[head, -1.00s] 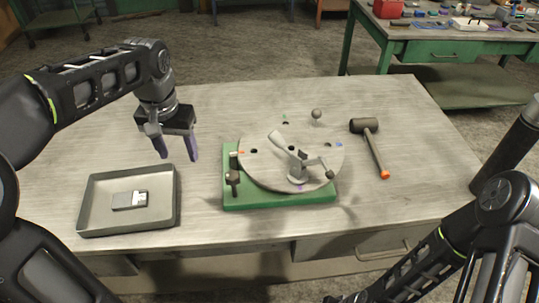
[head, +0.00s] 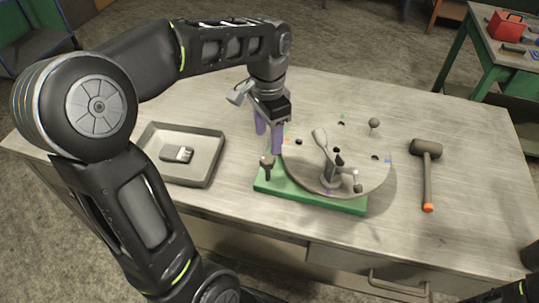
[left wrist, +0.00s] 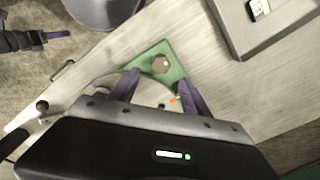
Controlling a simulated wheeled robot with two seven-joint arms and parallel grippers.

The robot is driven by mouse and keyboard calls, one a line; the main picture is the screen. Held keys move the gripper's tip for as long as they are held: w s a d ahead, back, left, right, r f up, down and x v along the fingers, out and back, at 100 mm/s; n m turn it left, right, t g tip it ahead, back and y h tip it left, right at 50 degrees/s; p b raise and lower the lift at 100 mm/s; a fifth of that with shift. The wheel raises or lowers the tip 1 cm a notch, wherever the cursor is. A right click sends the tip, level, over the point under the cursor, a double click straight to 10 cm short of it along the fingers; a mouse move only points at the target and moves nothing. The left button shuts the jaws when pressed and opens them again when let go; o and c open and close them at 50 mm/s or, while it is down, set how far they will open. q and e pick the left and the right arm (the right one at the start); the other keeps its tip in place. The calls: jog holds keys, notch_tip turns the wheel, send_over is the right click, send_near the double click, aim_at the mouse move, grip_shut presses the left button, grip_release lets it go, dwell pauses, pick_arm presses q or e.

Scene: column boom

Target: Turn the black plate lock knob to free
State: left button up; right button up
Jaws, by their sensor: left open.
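The black plate lock knob (head: 266,165) stands upright on the left corner of the green base (head: 320,201), beside the round grey plate (head: 372,178). My left gripper (head: 269,142) is open, pointing down, with its purple fingers just behind and above the knob. In the left wrist view the knob (left wrist: 160,64) shows from above, just past the fingertips and between their lines; nothing is between the fingers. I cannot tell the knob's lock position. My right gripper (left wrist: 52,36) shows small at the left of the left wrist view; its opening is unclear.
The plate carries a grey angled lever (head: 323,147). A ball-topped pin (head: 374,124) stands behind it. A mallet (head: 427,180) lies at the right. A grey tray (head: 213,165) with a small metal block (head: 176,153) is at the left. The front table strip is clear.

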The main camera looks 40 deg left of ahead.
aim_at(268, 159)
pick_arm(q)
jog(key=shift+a+f, duration=0.15)
jog(key=shift+f, duration=0.15)
notch_tip(268, 159, down, 7)
jog(key=shift+f+p, duration=0.15)
jog(key=shift+p, duration=0.35)
jog(key=shift+c, duration=0.6)
grip_shut()
